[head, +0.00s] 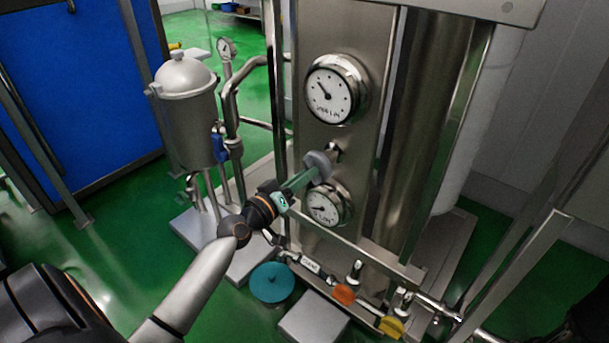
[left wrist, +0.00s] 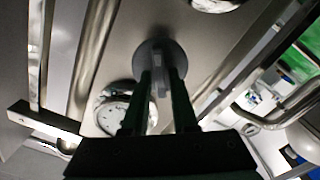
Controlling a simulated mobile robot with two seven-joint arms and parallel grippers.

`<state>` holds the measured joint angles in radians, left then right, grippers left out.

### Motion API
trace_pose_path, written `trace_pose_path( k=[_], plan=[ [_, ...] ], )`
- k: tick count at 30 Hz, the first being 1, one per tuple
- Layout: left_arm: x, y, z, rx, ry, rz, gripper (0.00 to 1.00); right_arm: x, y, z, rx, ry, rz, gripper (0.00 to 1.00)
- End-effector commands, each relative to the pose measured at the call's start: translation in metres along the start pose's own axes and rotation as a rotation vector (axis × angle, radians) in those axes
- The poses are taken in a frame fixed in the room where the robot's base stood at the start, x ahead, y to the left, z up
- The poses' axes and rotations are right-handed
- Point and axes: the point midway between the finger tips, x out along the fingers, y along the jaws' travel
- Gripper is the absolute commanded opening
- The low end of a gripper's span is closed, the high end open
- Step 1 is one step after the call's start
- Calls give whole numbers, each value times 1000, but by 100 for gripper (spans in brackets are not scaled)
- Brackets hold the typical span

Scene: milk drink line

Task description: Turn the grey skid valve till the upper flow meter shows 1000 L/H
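The grey skid valve (head: 317,163) is a round knob on the steel panel, between the two dials. In the left wrist view its disc (left wrist: 171,53) has a raised bar across it. My left gripper (head: 312,171) reaches it from the lower left. In the left wrist view its fingers (left wrist: 160,85) lie on either side of the bar, apparently closed on it. The upper flow meter (head: 331,95) is a white dial whose needle points to the upper left; its numbers are too small to read. My right gripper is out of view.
The lower dial (head: 324,206) sits just below the valve, close to my left fingers. Below are pipes with an orange handle (head: 343,294), a yellow handle (head: 391,327) and a teal disc (head: 272,282). A steel filter vessel (head: 187,120) stands to the left.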

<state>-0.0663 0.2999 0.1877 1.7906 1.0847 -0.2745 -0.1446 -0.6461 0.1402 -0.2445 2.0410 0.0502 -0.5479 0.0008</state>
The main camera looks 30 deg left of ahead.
Motion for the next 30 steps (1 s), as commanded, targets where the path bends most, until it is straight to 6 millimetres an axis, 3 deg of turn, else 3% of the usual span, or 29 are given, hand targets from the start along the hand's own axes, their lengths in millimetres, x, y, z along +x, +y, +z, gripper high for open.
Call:
trace_pose_path(
  k=[5, 16, 30],
  plan=[
    [0, 0, 0, 1, 0, 0, 46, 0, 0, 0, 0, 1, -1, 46],
    [-7, 0, 0, 3, -1, -1, 46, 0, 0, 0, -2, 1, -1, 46],
    [-83, -1, 2, 6, -4, -1, 46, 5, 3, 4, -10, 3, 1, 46]
  ],
)
